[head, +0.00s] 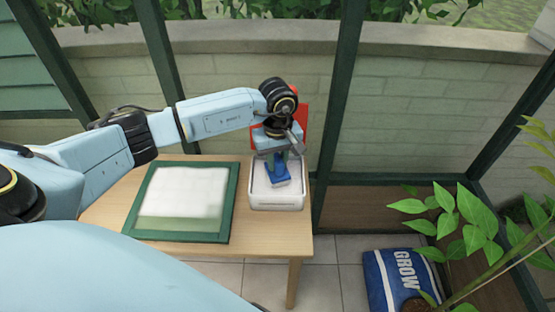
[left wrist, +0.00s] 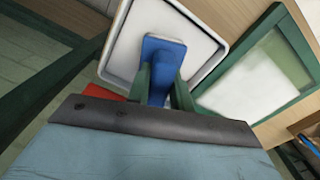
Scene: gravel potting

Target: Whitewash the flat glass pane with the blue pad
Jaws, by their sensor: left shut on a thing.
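The flat glass pane (head: 184,192) lies in a green frame (head: 231,201) on the wooden table. Most of it is covered in white; a strip along its near edge looks clear greenish. It also shows in the left wrist view (left wrist: 256,85). My left gripper (head: 279,158) is shut on the blue pad (head: 279,178), holding it over the white tray (head: 277,201). In the left wrist view the blue pad (left wrist: 163,56) sits between the fingers, in front of the tray (left wrist: 212,32). I cannot tell if the pad touches the tray's bottom. My right gripper is not in view.
The table (head: 122,191) stands by a low brick wall (head: 420,110) and green posts. A red thing (head: 304,117) stands behind the tray, partly hidden by my arm. A blue GROW bag (head: 400,277) and a leafy plant (head: 470,232) are at right.

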